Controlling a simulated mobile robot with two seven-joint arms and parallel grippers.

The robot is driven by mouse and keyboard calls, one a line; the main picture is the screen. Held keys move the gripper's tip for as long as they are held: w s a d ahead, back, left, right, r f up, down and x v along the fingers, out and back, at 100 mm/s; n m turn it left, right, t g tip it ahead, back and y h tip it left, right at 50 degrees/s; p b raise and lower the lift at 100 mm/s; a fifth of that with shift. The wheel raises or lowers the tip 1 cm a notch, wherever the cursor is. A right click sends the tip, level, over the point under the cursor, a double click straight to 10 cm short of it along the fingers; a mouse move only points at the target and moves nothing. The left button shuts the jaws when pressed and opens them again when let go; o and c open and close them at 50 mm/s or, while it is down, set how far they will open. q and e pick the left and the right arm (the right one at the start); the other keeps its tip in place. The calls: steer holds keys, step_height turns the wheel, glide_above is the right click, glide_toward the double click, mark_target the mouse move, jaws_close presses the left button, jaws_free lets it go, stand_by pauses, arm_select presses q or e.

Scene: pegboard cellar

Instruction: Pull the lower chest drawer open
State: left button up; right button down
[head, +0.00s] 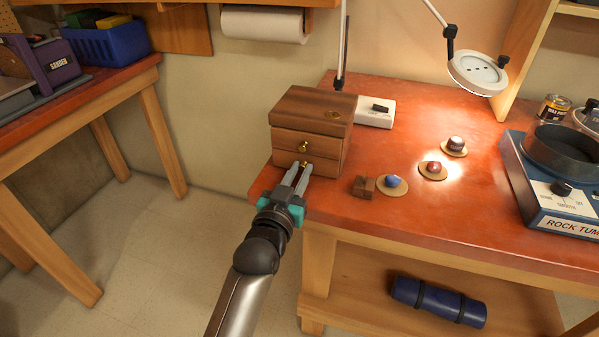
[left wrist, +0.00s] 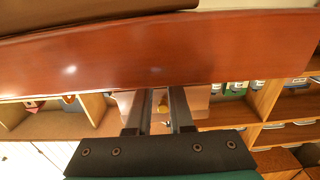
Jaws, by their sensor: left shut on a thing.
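The small wooden chest (head: 316,108) stands at the left end of the red-brown bench top in the head view. Its upper drawer (head: 290,143) has a brass knob and looks shut. The lower drawer (head: 322,171) is partly hidden behind my gripper and looks about flush with the chest front. My left gripper (head: 302,172) reaches up to the lower drawer from the front, its two fingers shut on the brass lower knob (head: 303,164). In the left wrist view the knob (left wrist: 160,107) shows between the fingers. My right gripper is not in view.
A wooden block (head: 363,187) and several stones on round coasters (head: 392,186) lie right of the chest. A rock tumbler (head: 560,180) is at the right. Floor in front of the chest's left side is clear.

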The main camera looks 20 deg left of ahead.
arm_select(q)
jaws_close()
stand_by(0.5)
